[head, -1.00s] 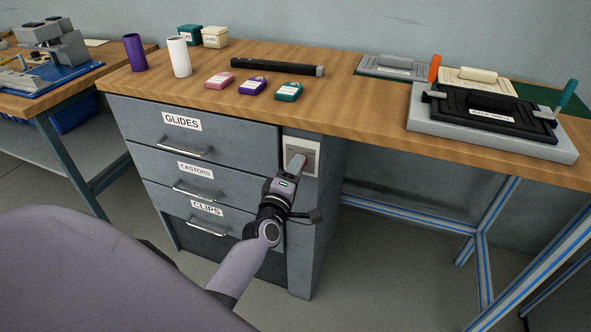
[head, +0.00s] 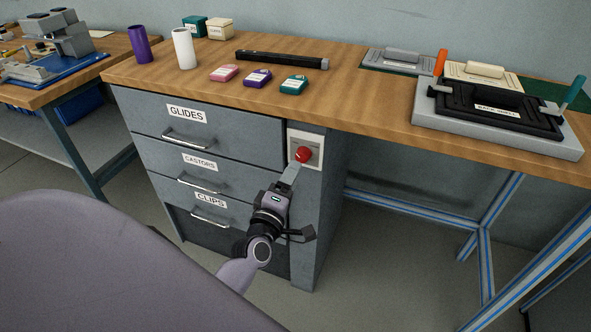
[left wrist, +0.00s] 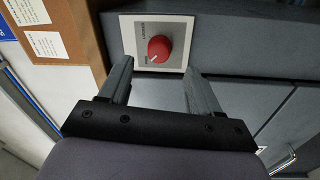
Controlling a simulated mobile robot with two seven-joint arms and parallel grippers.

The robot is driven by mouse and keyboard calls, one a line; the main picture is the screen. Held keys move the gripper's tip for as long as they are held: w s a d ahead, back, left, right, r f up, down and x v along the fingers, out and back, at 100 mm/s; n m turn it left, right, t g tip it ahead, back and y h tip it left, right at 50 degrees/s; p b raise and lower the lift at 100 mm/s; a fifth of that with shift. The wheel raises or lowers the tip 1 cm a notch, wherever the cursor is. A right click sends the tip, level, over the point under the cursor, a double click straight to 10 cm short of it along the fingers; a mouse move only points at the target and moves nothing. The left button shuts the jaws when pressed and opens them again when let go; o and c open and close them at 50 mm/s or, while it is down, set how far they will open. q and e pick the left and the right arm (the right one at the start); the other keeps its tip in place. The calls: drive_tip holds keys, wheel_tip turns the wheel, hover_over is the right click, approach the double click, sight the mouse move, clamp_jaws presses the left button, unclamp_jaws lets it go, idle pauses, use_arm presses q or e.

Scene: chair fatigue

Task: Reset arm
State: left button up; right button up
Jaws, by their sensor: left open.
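My left gripper (head: 287,178) is in front of the cabinet's right-hand post, just below a red knob (head: 303,154) on a pale plate (head: 317,141). In the left wrist view the red knob (left wrist: 159,49) has a white pointer mark and printed labels around it, too small to read surely. The two fingers of the left gripper (left wrist: 158,85) are apart, with nothing between them; the knob shows beyond their tips. The knob looks clear of the fingers. My right gripper is not in view.
The cabinet has drawers labelled GLIDES (head: 187,114), CASTORS (head: 199,161) and CLIPS (head: 211,200), with bar handles. The wooden bench top (head: 370,105) above carries a black bar (head: 282,60), small coloured boxes and a grey fixture (head: 480,134). Open space lies under the bench at right.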

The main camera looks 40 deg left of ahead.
use_arm(q)
drive_tip(key=shift+s+d, duration=0.15)
drive_tip(key=shift+s, duration=0.4)
drive_tip(key=s+d+f+m+g+h+p, duration=0.2)
drive_tip(key=s+d+m, duration=0.4)
drive_tip(key=s+m, duration=0.3)
drive_tip(key=s+d+f+m+g+h+p, duration=0.3)
drive_tip(key=s+d+m+g+h+p, duration=0.1)
drive_tip(key=s+m, duration=0.6)
drive_tip(key=d+m+g+p, duration=0.1)
drive_tip(key=d+m+p, duration=0.1)
drive_tip(key=p, duration=0.1)
drive_tip(key=shift+s+d+f+g+h, duration=0.15)
drive_tip(key=shift+g+h, duration=0.25)
drive_tip(key=c, duration=0.4)
